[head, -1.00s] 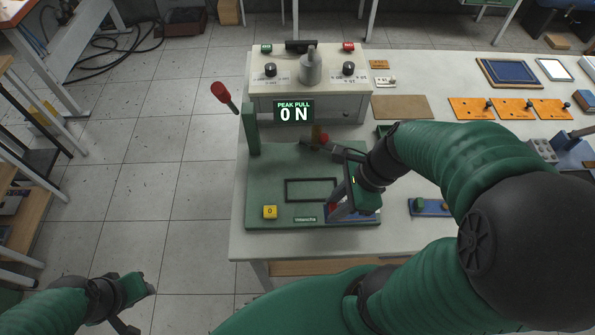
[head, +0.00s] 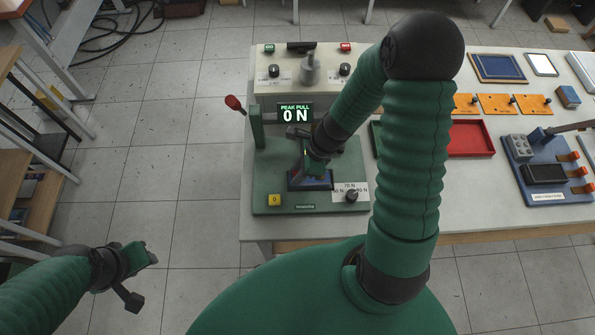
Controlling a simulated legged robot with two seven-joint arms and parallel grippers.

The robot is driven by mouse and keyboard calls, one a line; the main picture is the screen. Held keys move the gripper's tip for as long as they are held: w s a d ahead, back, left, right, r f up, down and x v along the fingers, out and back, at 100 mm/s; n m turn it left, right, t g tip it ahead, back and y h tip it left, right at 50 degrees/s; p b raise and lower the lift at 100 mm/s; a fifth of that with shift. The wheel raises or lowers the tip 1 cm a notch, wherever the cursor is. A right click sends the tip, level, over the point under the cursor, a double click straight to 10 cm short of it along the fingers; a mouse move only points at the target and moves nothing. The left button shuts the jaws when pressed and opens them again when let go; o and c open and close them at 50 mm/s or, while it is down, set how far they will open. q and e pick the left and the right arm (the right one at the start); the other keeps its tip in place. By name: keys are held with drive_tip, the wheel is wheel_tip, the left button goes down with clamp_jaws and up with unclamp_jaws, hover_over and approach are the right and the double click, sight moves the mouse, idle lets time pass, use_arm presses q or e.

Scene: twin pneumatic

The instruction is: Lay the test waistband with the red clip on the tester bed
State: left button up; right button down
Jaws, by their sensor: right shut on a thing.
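The green tester (head: 268,190) stands on the table, with a dark-edged rectangle on its bed and a "PEAK PULL 0 N" display (head: 295,115) behind. My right gripper (head: 311,172) points down over the bed's rectangle and is shut on a small blue piece (head: 312,183), apparently the test waistband. A trace of red shows at the jaws, perhaps its red clip. The gripper hides most of the piece, so I cannot tell whether it touches the bed. My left gripper (head: 146,257) hangs over the floor at lower left, away from the table; its jaw gap is unclear.
A red-knobbed lever (head: 234,103) rises at the tester's left. A yellow button (head: 274,200) and a dial (head: 351,196) sit on its front edge. A red tray (head: 470,138) and a blue fixture (head: 548,172) lie to the right. My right arm covers the table between.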

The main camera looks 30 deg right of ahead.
drive_tip(key=shift+f, duration=0.3)
drive_tip(key=shift+s+d, duration=0.1)
drive_tip(key=shift+d, duration=0.1)
drive_tip(key=shift+f, duration=0.1)
drive_tip(key=c, duration=1.5)
unclamp_jaws()
drive_tip(key=o, duration=0.4)
drive_tip(key=shift+c, duration=0.2)
drive_tip(key=shift+a, duration=0.1)
